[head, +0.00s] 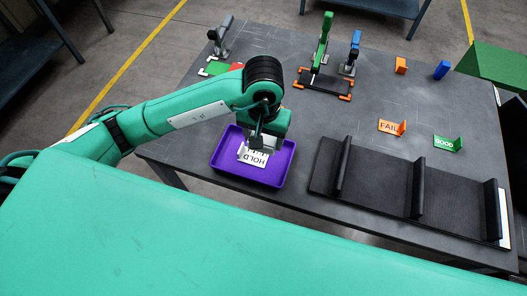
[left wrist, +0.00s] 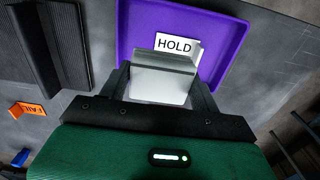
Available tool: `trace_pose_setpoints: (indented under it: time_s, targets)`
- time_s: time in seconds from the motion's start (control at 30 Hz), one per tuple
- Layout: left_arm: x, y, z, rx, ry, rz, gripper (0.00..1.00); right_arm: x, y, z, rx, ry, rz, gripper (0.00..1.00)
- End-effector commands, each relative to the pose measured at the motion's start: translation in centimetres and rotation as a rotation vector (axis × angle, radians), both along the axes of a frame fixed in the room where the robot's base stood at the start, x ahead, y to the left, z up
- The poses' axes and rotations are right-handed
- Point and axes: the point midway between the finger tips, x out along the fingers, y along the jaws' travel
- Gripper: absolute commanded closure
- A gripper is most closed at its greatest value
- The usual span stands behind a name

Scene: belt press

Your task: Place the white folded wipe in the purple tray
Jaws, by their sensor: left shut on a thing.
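The purple tray (head: 222,160) lies on the dark table, below my left gripper (head: 262,146) in the head view. It also shows in the left wrist view (left wrist: 232,45). A white card marked HOLD (left wrist: 175,46) stands in the tray. The white folded wipe (left wrist: 163,82) is between the two dark fingers of my left gripper (left wrist: 163,72), which is shut on it. The wipe is over the tray's near part in the wrist view; I cannot tell whether it touches the tray floor. In the head view the gripper mostly hides it. My right gripper is not in view.
A black ribbed board (head: 385,192) lies right of the tray. FAIL (head: 391,127) and GOOD (head: 447,143) signs stand behind it. Green (head: 322,45) and blue (head: 353,50) clamps, and small orange (head: 401,65) and blue (head: 441,69) blocks, stand at the back.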

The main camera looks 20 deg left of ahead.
Motion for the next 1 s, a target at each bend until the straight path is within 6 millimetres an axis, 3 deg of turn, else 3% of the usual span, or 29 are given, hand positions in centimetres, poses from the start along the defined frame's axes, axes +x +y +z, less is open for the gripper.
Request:
trace_pose_setpoints:
  time_s: [0.2,0.6,0.9,0.93,1.0]
  targets:
    - [-0.1,0.0,-3.8,-0.001,0.003,0.002,0.58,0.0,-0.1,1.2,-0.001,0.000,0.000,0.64]
    - [-0.1,0.0,-8.0,0.000,0.002,0.001,0.58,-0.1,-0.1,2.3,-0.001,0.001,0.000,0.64]
    - [0.0,0.0,-8.9,0.000,-0.001,-0.001,0.58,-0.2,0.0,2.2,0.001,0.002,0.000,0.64]
    - [0.0,0.0,-8.9,0.000,0.000,-0.001,0.31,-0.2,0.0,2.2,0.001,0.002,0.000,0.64]
    - [0.0,0.0,-8.9,0.000,0.000,-0.001,0.17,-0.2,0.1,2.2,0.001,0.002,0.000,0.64]
